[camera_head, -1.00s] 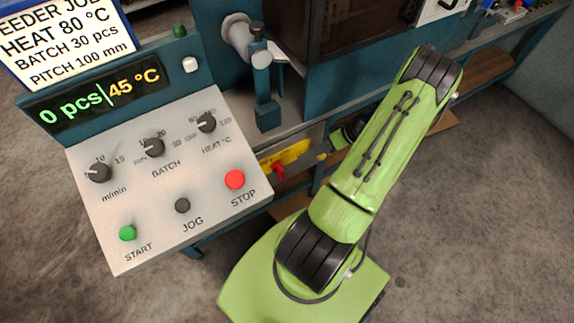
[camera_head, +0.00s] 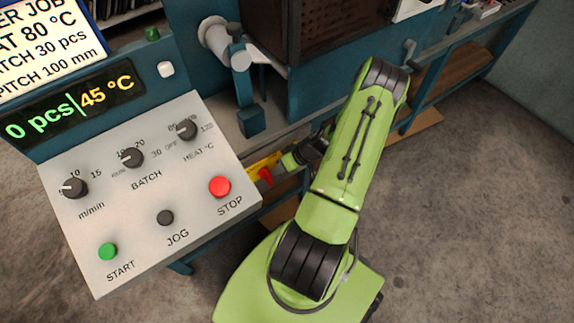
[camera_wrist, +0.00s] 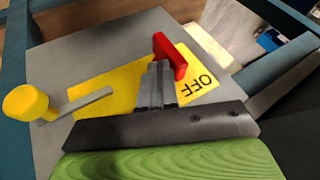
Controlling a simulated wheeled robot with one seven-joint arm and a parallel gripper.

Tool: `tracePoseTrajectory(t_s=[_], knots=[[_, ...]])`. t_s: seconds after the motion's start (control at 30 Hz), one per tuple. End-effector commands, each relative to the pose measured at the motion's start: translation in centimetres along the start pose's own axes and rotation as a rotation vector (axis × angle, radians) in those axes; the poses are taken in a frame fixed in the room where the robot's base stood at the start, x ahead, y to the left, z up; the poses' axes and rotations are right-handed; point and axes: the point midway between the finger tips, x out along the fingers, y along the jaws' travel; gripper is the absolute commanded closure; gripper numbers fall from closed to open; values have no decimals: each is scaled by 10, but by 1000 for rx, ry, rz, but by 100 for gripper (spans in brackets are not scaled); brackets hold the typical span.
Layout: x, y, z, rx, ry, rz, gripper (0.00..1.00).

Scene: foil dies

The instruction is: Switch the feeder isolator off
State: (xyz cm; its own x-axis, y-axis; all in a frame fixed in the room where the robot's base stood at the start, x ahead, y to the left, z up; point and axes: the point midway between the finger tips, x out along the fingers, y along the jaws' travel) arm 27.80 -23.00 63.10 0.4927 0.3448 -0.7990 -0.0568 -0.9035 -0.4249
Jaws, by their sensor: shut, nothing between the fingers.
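The feeder isolator shows in the wrist view as a red handle (camera_wrist: 172,56) on a yellow plate (camera_wrist: 100,92) marked OFF, on a grey box (camera_wrist: 75,55). The OFF lettering lies to the right of my fingers. My gripper (camera_wrist: 157,68) is shut and empty, its fingertips right beside the red handle; I cannot tell whether they touch it. In the head view the red handle (camera_head: 265,175) and part of the yellow plate (camera_head: 256,168) show below the machine, with my gripper (camera_head: 287,161) just to the right. Which position the handle points to is unclear.
A yellow ball knob (camera_wrist: 28,102) on a grey bar reaches over the left of the plate. The control panel (camera_head: 150,215), with its dials and buttons, stands left of my arm. Blue frame bars edge the grey box. Open floor lies at the right.

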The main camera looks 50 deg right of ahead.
Motion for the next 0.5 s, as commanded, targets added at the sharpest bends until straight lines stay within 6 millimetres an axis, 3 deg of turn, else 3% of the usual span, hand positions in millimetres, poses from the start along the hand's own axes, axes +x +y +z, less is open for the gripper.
tracePoseTrajectory(t_s=[0.5], knots=[[0,-3,-1,-29,-15,62,100]])
